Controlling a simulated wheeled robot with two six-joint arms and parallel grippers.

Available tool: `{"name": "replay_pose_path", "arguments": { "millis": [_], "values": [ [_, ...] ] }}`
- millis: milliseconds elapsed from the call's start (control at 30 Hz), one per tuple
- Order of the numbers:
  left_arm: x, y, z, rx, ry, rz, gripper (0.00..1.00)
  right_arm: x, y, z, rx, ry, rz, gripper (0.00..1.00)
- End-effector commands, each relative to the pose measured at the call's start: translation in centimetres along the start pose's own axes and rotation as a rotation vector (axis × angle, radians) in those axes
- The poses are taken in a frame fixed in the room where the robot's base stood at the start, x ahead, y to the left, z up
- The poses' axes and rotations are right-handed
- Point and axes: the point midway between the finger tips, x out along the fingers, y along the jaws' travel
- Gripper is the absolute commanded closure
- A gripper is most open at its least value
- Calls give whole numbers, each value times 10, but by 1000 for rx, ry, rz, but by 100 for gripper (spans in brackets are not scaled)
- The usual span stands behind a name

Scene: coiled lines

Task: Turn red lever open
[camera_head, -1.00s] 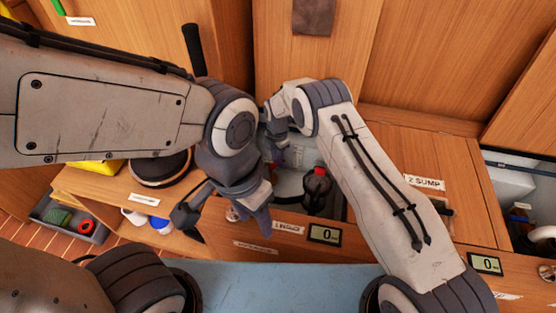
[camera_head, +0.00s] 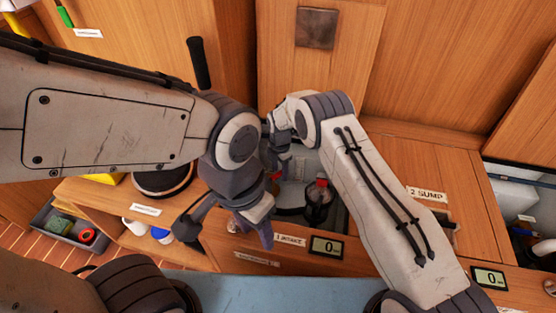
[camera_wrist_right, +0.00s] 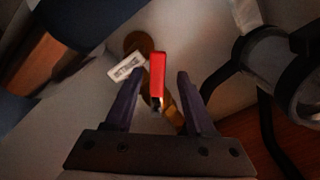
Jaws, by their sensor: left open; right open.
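The red lever (camera_wrist_right: 157,76) stands out from a brass valve fitting (camera_wrist_right: 137,43) in the right wrist view. My right gripper (camera_wrist_right: 158,80) is open, with one dark finger on each side of the lever and visible gaps. In the head view, my right gripper (camera_head: 279,160) reaches into an open compartment, and a small red bit of the lever (camera_head: 275,176) shows below it. My left gripper (camera_head: 226,234) is open and empty over the front edge of the wooden counter. Most of the valve is hidden in the head view.
A clear strainer bowl with a red cap (camera_head: 319,200) and a dark hose stand right of the lever, close to my right gripper. A white tag (camera_wrist_right: 126,67) lies beside the lever. A display (camera_head: 327,247) sits on the counter front. A grey bin (camera_head: 75,229) stands far left.

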Motion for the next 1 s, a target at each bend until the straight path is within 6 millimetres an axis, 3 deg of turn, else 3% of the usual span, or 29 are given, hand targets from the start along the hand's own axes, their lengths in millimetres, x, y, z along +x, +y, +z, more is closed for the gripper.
{"name": "replay_pose_path", "arguments": {
  "millis": [333, 667, 700, 733, 1000],
  "values": [
    [0, 0, 0, 0, 0, 0, 50, 0, -28, -5, 415, 0, -3, 45],
    [29, -2, 2, 0, 0, 0, 50, 5, -51, -23, 846, -1, -5, 45],
    [28, -2, 2, 0, -1, 0, 50, -1, -51, -24, 886, 0, -3, 45],
    [15, -1, 1, 0, -1, 0, 50, -17, -50, -24, 881, 0, -2, 45],
    [-16, 1, -1, 0, 1, 0, 50, -72, -50, -23, 876, 0, 0, 45]
  ]
}}
